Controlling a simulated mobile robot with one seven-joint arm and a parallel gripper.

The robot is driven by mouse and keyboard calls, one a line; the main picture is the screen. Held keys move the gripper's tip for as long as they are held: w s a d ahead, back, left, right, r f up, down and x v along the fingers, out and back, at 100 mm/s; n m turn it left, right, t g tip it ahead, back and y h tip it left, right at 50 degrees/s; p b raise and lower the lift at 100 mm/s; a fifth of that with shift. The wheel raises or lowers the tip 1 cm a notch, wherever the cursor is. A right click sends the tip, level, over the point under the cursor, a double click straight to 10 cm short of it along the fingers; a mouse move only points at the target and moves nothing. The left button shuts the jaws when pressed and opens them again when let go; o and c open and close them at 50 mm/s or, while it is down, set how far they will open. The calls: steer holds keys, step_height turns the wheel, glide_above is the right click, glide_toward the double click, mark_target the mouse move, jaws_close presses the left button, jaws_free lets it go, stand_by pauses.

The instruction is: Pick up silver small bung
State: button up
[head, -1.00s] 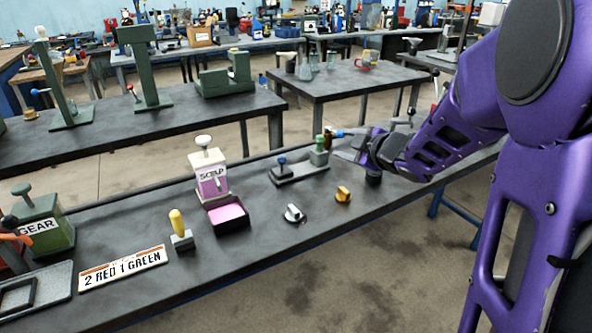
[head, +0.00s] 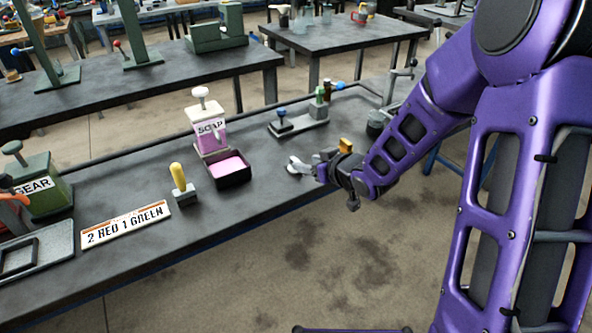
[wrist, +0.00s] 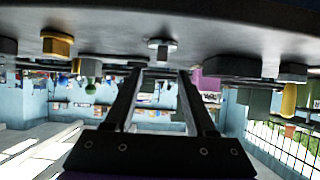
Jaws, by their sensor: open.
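The silver small bung (head: 295,165) sits on the front workbench, just left of my gripper (head: 318,171) in the head view. Its near side is partly covered by the fingers, and I cannot tell the exact gap. In the wrist view, which is upside down, the silver bung (wrist: 161,48) shows beyond the two spread fingertips and centred between them. My gripper (wrist: 161,76) is open with nothing between its fingers.
A gold bung (head: 346,145) stands close behind my wrist. A grey fixture with knobs (head: 298,124) stands behind.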

mark_target(296, 160)
steer(key=shift+b+x, duration=0.6)
steer(key=shift+x, duration=2.8)
steer(key=shift+s+a, duration=0.1)
steer(key=shift+a, duration=0.05)
jaws_close()
